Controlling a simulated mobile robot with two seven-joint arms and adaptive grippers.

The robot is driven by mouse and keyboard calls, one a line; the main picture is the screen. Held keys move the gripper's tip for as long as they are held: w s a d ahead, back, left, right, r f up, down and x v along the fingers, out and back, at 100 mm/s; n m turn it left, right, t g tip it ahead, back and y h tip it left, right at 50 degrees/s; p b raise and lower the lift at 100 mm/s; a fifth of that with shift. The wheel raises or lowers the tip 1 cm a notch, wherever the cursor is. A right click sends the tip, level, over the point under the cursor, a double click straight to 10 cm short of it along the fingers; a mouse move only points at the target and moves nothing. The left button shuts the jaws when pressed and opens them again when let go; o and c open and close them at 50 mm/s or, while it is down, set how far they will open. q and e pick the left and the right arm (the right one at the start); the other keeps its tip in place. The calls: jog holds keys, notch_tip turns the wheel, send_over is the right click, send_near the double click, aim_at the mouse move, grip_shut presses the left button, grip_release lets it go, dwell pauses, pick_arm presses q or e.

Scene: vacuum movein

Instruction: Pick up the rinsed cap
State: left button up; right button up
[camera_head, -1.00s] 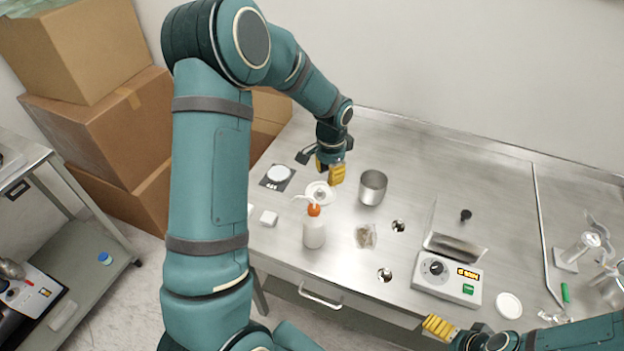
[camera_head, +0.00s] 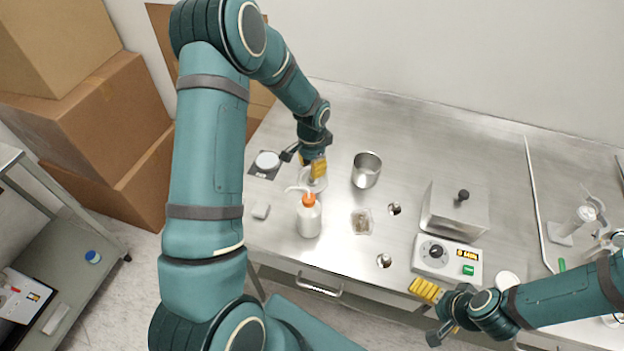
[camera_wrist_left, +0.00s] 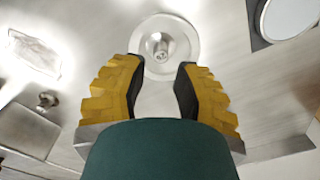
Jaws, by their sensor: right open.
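A small round metal piece, which looks like the cap (camera_wrist_left: 160,46), sits in the middle of a white round dish (camera_wrist_left: 184,68). In the head view the dish (camera_head: 320,185) is partly hidden by my left gripper (camera_head: 314,171), and I cannot make out the cap there. In the left wrist view my left gripper (camera_wrist_left: 157,88) is open and empty, its yellow fingers apart, with the dish showing beyond and between the tips. I cannot tell its exact height. My right gripper (camera_head: 426,290) is at the bench's front edge, open and empty.
A wash bottle (camera_head: 309,218) with an orange top stands just in front of the dish. A metal beaker (camera_head: 366,172) is to its right, a small scale (camera_head: 265,165) to its left. A metal-lidded unit with a display (camera_head: 447,258) is at the right.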

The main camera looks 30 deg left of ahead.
aim_at(312, 179)
pick_arm(q)
jog(key=shift+w+f, duration=0.2)
jog(key=shift+f, duration=2.55)
grip_shut()
